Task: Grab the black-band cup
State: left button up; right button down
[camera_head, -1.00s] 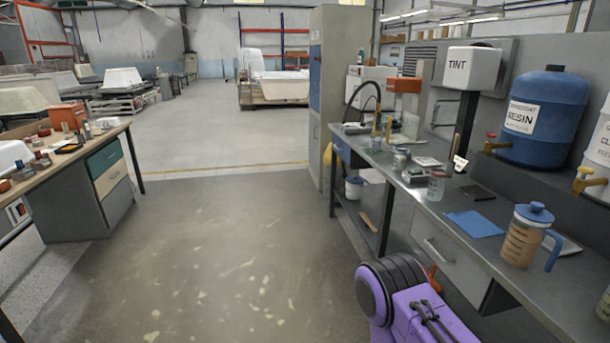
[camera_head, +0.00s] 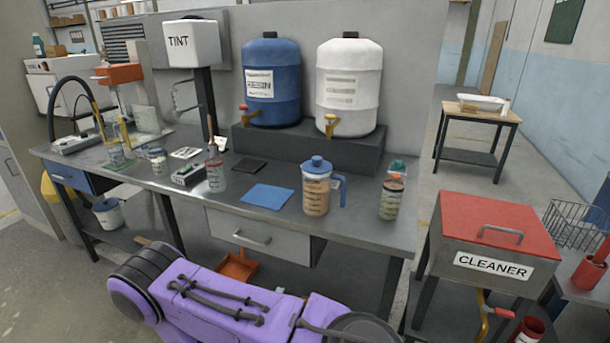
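Several clear cups stand on the grey metal workbench (camera_head: 140,187). One cup (camera_head: 215,172) with graduation marks stands left of the blue sheet. A clear container (camera_head: 391,198) with pale contents, an orange-red band and a green top stands near the bench's right end. Smaller cups stand further left, one (camera_head: 116,157) on a green mat and one (camera_head: 156,160) beside it. I cannot make out for certain which cup has a black band. A purple arm link of mine crosses the bottom of the view. Neither gripper shows.
A blue-lidded pitcher (camera_head: 317,188), a blue sheet (camera_head: 266,197) and a small scale (camera_head: 188,175) are on the bench. Blue (camera_head: 272,105) and white (camera_head: 350,110) drums with taps stand behind. A red-lidded cleaner box (camera_head: 495,228) stands right of the bench.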

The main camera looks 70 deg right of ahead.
aim_at(391, 200)
jog(key=z, duration=2.6)
